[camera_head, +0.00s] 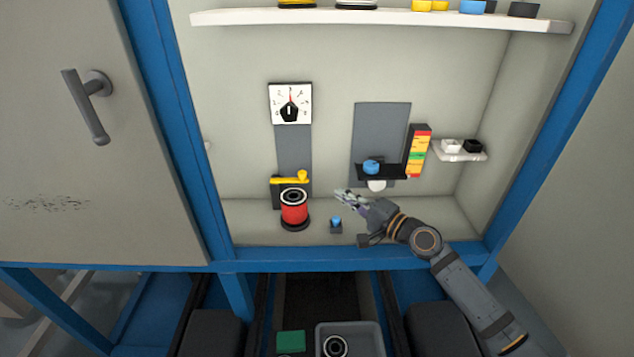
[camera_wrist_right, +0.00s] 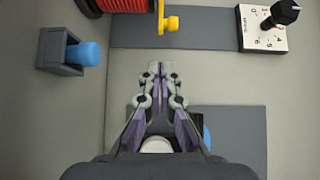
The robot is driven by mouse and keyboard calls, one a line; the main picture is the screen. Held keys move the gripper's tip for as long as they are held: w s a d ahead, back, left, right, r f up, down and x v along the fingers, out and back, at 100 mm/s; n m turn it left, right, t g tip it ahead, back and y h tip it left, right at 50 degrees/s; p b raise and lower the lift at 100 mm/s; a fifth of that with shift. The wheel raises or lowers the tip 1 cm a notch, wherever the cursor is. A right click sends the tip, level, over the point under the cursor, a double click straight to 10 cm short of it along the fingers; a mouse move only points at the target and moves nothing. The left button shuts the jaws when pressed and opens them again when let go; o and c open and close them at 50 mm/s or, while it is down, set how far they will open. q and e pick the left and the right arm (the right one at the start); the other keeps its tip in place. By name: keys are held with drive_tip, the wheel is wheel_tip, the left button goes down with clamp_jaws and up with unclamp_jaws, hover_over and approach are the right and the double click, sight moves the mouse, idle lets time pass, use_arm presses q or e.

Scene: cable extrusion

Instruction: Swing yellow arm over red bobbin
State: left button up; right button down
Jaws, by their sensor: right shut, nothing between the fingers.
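The red bobbin (camera_head: 294,209) stands upright on a dark base on the cabinet floor. The yellow arm (camera_head: 289,179) lies roughly level just above and behind the bobbin, with a knob at its right end. In the right wrist view, the yellow arm's knob (camera_wrist_right: 171,24) shows at the top, with part of the red bobbin (camera_wrist_right: 122,5) to its left. My right gripper (camera_head: 340,194) is to the right of the bobbin, apart from it and the yellow arm. Its fingers (camera_wrist_right: 154,69) are together and empty. My left gripper is not in view.
A blue button on a grey box (camera_head: 336,226) stands right of the bobbin. A dial (camera_head: 290,104) is on the back wall. A dark ledge with a blue cap (camera_head: 371,167) and a coloured level strip (camera_head: 418,152) are at right. A white shelf (camera_head: 380,18) runs above.

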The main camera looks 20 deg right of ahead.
drive_tip(key=shift+w, duration=0.2)
drive_tip(key=p+x, duration=0.1)
drive_tip(key=x, duration=0.8)
drive_tip(key=shift+w+a, duration=0.3)
drive_tip(key=shift+s+r+p, duration=0.1)
drive_tip(key=shift+r+p, duration=0.05)
drive_tip(key=shift+p, duration=0.4)
drive_tip(key=s+m+h+p, duration=0.1)
drive_tip(key=p, duration=0.1)
drive_tip(key=s+a+m+t+h+p, duration=0.1)
drive_tip(key=p, duration=0.1)
drive_tip(key=s+h+p, duration=0.1)
drive_tip(key=h+p, duration=0.1)
drive_tip(key=shift+s+a+m+t, duration=0.3)
drive_tip(key=shift+s+a+m, duration=0.05)
drive_tip(key=shift+a+m, duration=0.05)
